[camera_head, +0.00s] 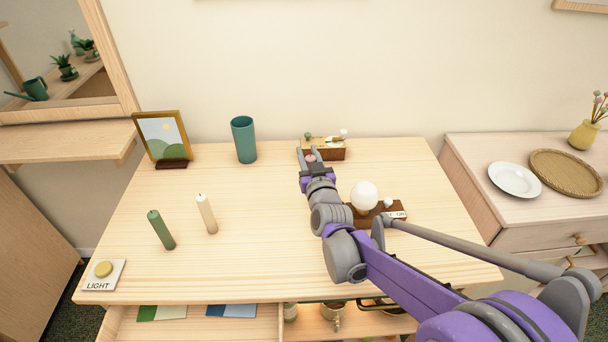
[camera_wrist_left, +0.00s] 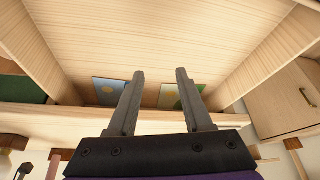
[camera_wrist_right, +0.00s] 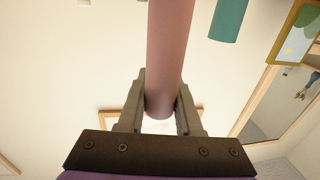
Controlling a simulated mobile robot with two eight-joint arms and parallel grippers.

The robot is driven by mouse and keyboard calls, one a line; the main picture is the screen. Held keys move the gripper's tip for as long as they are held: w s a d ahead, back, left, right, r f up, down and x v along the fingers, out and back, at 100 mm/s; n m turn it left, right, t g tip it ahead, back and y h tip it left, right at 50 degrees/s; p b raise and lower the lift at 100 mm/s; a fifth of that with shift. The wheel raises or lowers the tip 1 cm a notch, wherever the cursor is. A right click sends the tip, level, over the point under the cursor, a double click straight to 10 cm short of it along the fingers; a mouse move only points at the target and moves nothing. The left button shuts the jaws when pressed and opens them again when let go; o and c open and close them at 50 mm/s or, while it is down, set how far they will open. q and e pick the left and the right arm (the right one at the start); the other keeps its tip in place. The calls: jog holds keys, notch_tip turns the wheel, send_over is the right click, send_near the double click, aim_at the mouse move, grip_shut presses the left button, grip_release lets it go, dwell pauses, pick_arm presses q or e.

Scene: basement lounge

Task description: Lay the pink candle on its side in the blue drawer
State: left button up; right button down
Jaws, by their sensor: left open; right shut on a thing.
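The pink candle (camera_wrist_right: 168,50) is between the fingers of my right gripper (camera_wrist_right: 160,100), which is shut on it near one end. The rest of the candle runs out of the top of the right wrist view. In the head view only a small pink patch (camera_head: 310,157) of it shows at my right gripper (camera_head: 309,156), above the back of the table. A blue sheet (camera_head: 231,310) and a green sheet (camera_head: 162,312) lie in the open wooden compartment under the tabletop's front. My left gripper (camera_wrist_left: 159,73) is open and empty, facing that compartment; the head view does not show it.
A green candle (camera_head: 161,230) and a cream candle (camera_head: 207,214) stand on the table (camera_head: 270,235). A bulb lamp (camera_head: 364,196) is close to my right arm.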

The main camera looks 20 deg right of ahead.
jog(key=shift+f+b, duration=0.35)
jog(key=shift+f, duration=1.85)
jog(key=shift+f, duration=0.2)
jog(key=c, duration=0.6)
grip_release()
jog(key=shift+r, duration=0.1)
jog(key=s, duration=0.4)
jog(key=s+a, duration=0.1)
jog(key=s, duration=0.7)
jog(key=shift+a+r, duration=0.1)
jog(key=shift+a, duration=0.15)
